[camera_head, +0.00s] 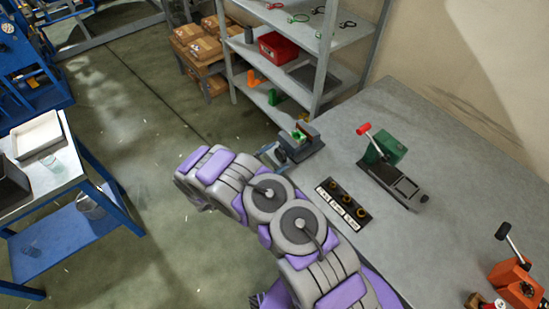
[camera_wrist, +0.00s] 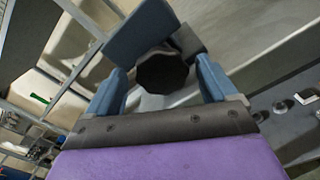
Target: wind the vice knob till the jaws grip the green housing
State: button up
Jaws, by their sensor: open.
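The vice (camera_head: 293,151) stands at the far left edge of the grey workbench, with the small green housing (camera_head: 298,134) at its jaws. I cannot tell from here whether the jaws touch the housing. In the wrist view the dark, faceted vice knob (camera_wrist: 162,74) lies between the two blue fingers of my gripper (camera_wrist: 160,66). The fingers are open, with a visible gap on each side of the knob. A blue-grey plate (camera_wrist: 139,30) shows just beyond the knob. The housing is not clear in the wrist view. In the head view my arm reaches toward the vice's left side.
On the bench (camera_head: 440,240) are a green lever press (camera_head: 388,150), a black labelled strip with brass pieces (camera_head: 343,204) and an orange lever tool (camera_head: 515,285). A metal shelf (camera_head: 325,60) stands behind the vice. A blue cart (camera_head: 75,225) is at left, with open floor between.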

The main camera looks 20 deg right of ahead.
jog(key=p+v, duration=0.1)
jog(key=v, duration=1.6)
jog(key=shift+a, duration=0.25)
